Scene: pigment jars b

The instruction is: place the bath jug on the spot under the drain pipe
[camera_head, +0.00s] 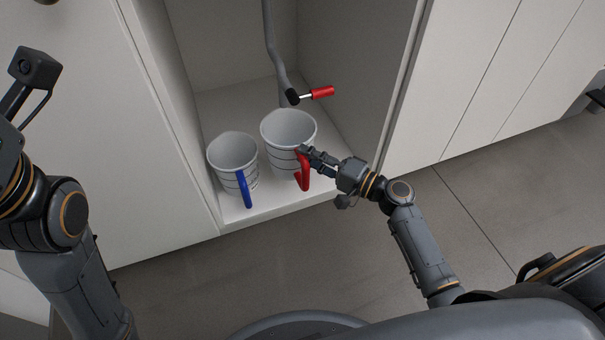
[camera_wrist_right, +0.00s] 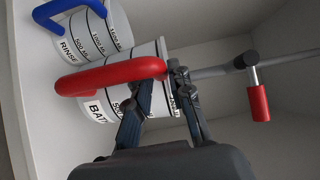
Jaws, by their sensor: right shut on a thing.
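The bath jug (camera_head: 278,155) is a white jug with a red handle and dark level lines. It stands upright in the open cabinet, and its label shows partly in the right wrist view (camera_wrist_right: 93,108). My right gripper (camera_head: 305,153) is shut on it near the rim, at the top of the red handle; the fingers (camera_wrist_right: 168,85) hide the exact contact. The grey drain pipe (camera_head: 270,40) comes down behind the jug. I cannot make out a marked spot beneath it. My left arm is at the left edge; its fingers do not show.
A rinse jug (camera_head: 232,152) with a blue handle stands close on the left of the bath jug. A red-handled valve (camera_head: 322,92) sticks out from the pipe just above and behind the bath jug. Cabinet walls flank both sides; the cabinet floor (camera_head: 275,205) is bare in front.

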